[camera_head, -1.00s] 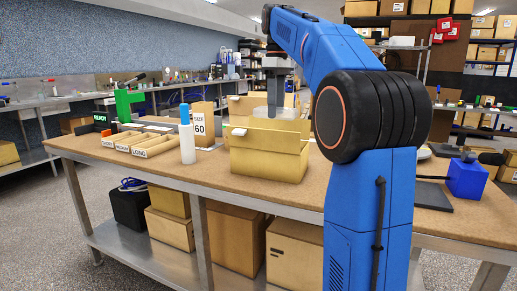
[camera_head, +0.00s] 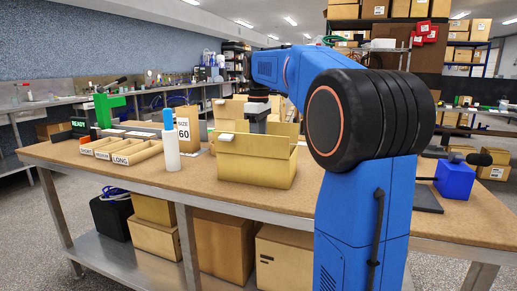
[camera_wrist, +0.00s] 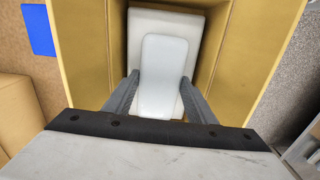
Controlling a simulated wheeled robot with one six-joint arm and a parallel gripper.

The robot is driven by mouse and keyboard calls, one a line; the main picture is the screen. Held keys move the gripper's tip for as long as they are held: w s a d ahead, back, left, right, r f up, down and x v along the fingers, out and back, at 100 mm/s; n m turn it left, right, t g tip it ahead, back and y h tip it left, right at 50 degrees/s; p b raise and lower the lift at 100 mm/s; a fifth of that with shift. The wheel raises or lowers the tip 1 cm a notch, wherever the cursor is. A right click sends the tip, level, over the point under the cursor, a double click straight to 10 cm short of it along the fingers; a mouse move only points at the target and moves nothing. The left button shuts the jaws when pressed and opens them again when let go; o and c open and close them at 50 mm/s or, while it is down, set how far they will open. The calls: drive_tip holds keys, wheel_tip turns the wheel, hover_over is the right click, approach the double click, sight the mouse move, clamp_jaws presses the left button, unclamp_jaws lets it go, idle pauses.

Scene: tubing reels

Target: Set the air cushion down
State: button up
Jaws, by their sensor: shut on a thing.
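My gripper (camera_head: 257,124) reaches down into the open cardboard box (camera_head: 257,170) on the workbench. In the wrist view, the two fingers of my gripper (camera_wrist: 159,84) are shut on the pale, rounded air cushion (camera_wrist: 164,58). The cushion is inside the outline of the box, over a larger light-grey block-like thing (camera_wrist: 140,22). I cannot tell whether the cushion touches that thing. In the head view the box's front wall hides the cushion and my fingertips.
A white bottle with a blue cap (camera_head: 171,150) and a "SIZE 60" sign (camera_head: 184,132) stand left of the box. Labelled sorting trays (camera_head: 122,150) lie farther left. A blue block-shaped device (camera_head: 455,180) is on the right. The bench front is mostly clear.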

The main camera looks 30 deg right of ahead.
drive_tip(key=shift+f, duration=0.35)
drive_tip(key=o, duration=1)
drive_tip(key=shift+f, duration=0.1)
wheel_tip(320, 180, up, 12)
idle(0.4)
